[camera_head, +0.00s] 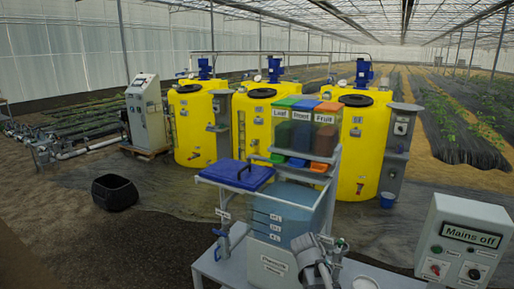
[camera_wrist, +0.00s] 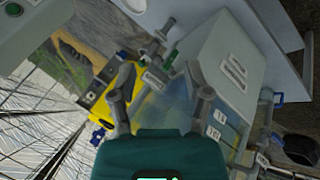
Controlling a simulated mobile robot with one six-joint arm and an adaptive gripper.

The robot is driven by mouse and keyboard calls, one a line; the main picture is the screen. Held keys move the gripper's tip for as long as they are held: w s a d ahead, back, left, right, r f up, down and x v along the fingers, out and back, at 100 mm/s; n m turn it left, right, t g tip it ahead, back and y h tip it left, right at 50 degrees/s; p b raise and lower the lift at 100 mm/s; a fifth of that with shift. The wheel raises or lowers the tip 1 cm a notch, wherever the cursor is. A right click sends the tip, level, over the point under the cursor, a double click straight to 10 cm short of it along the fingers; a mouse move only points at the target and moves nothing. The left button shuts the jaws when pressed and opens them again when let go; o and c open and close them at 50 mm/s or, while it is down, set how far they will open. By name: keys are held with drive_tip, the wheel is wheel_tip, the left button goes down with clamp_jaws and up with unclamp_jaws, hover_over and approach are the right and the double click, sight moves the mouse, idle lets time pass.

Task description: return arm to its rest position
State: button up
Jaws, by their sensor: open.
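My gripper (camera_wrist: 160,92) shows in the wrist view with its two grey fingers spread apart and nothing between them. In the head view, my gripper (camera_head: 338,247) is at the bottom centre, in front of the right side of a translucent blue-grey tank (camera_head: 272,265). The tank stands on a light grey bench. The tank also shows tilted in the wrist view (camera_wrist: 222,68), beyond the fingers. I cannot tell how close the fingers are to it.
A blue lid (camera_head: 237,174) lies left of the tank. Leaf, Boost and Fruit containers (camera_head: 304,136) stand above it. A grey control box reading "Mains off" (camera_head: 468,238) is at the right. Yellow tanks (camera_head: 190,125) stand behind. A black tub (camera_head: 114,192) is on the floor.

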drive_tip(key=s+a+f+g+y, duration=0.2)
drive_tip(key=s, duration=0.5)
drive_tip(key=s+a+f+m+g+y, duration=0.1)
drive_tip(key=s+a+y, duration=0.2)
drive_tip(key=s, duration=0.3)
drive_tip(key=shift+s+a+f+m+g+y, duration=0.3)
drive_tip(key=shift+s+f+g, duration=0.05)
drive_tip(key=shift+f+g, duration=0.05)
